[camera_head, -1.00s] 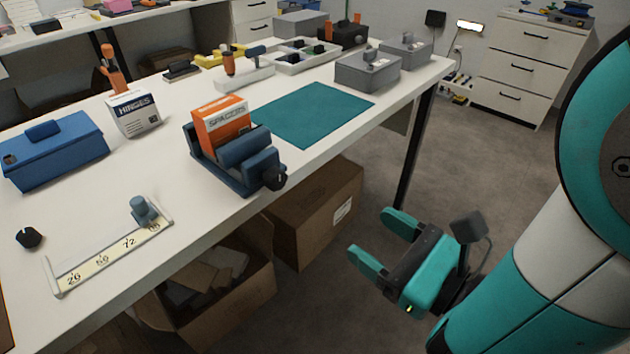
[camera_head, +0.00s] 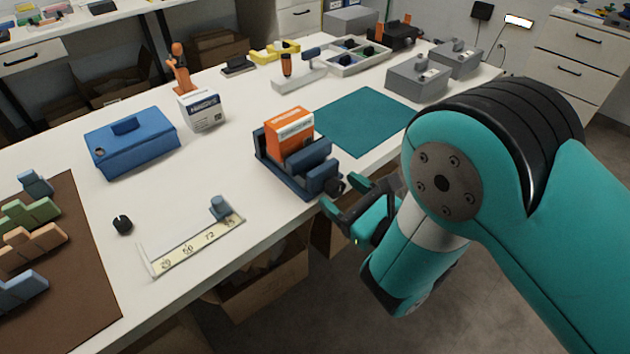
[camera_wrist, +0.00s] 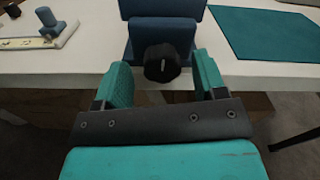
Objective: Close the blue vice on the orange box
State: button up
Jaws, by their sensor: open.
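The blue vice (camera_head: 312,178) stands at the front edge of the white table, its black knob (camera_wrist: 162,62) facing me. The orange box (camera_head: 289,132), labelled as spacers, stands upright between the vice's jaws. A gap between box and front jaw is too small to judge. My gripper (camera_head: 342,192) is open and empty at the table edge. In the wrist view, its two teal fingers (camera_wrist: 162,82) are on either side of the knob, apart from it as far as I can see. The box is out of the wrist view.
A teal mat (camera_head: 365,122) lies behind and right of the vice. A slide scale (camera_head: 190,246) and a blue toolbox (camera_head: 132,146) are to the left. A hinges box (camera_head: 202,112) stands farther back. Open cartons (camera_head: 262,283) sit below the table's front edge.

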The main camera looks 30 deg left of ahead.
jog(key=shift+w+a, duration=0.1)
jog(key=shift+a, duration=0.15)
jog(key=shift+w, duration=0.1)
jog(key=c, duration=0.9)
jog(key=shift+c, duration=0.2)
